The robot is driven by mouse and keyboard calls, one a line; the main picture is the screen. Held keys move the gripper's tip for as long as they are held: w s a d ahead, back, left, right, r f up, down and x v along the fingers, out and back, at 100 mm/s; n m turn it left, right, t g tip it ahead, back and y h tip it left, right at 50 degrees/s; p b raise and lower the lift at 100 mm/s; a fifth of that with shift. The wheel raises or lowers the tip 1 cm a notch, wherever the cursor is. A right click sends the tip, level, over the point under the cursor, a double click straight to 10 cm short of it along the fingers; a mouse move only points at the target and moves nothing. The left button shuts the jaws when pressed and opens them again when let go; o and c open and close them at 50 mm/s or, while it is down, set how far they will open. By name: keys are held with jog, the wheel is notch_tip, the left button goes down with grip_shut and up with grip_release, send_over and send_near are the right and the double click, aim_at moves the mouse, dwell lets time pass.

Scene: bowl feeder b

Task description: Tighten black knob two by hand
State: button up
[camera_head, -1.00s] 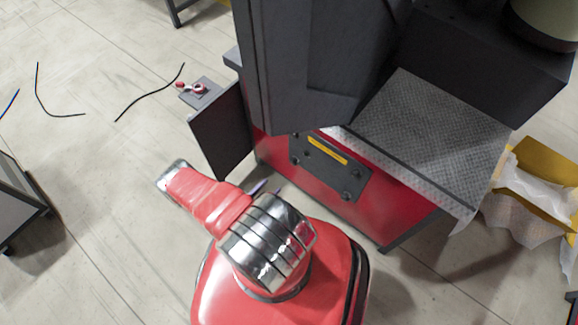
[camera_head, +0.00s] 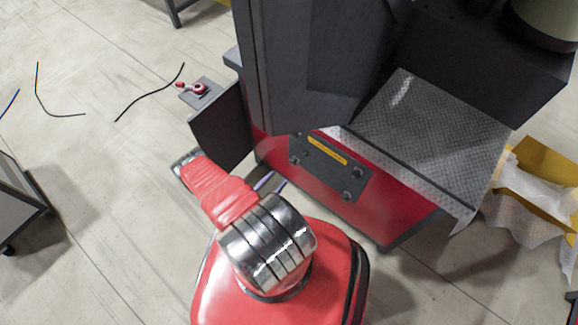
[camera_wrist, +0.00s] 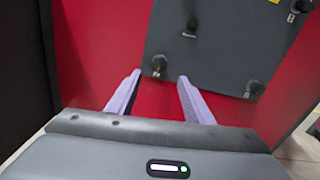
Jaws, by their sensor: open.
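A dark grey panel (camera_head: 325,172) is set on the red machine front, with several black knobs near its corners. It also shows in the wrist view (camera_wrist: 215,60). There, one black knob (camera_wrist: 158,66) at the panel's lower left lies just beyond and between my gripper's fingertips (camera_wrist: 160,80). A second knob (camera_wrist: 254,89) is at the lower right, and a third (camera_wrist: 297,10) at the upper right. I cannot tell which is knob two. My gripper's pale purple fingers are apart and empty; in the head view (camera_head: 270,184) they are mostly hidden behind my arm.
A small green-centred control (camera_wrist: 191,26) is on the panel between the knobs. A dark box (camera_head: 220,130) juts out left of the panel. A textured metal plate (camera_head: 430,125) slopes above right. Yellow crates with white wrapping (camera_head: 530,190) lie at the right.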

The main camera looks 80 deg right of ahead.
aim_at(292, 163)
jog(key=shift+x, duration=4.75)
jog(key=shift+c, duration=0.6)
jog(key=shift+s, duration=0.1)
jog(key=c, duration=0.9)
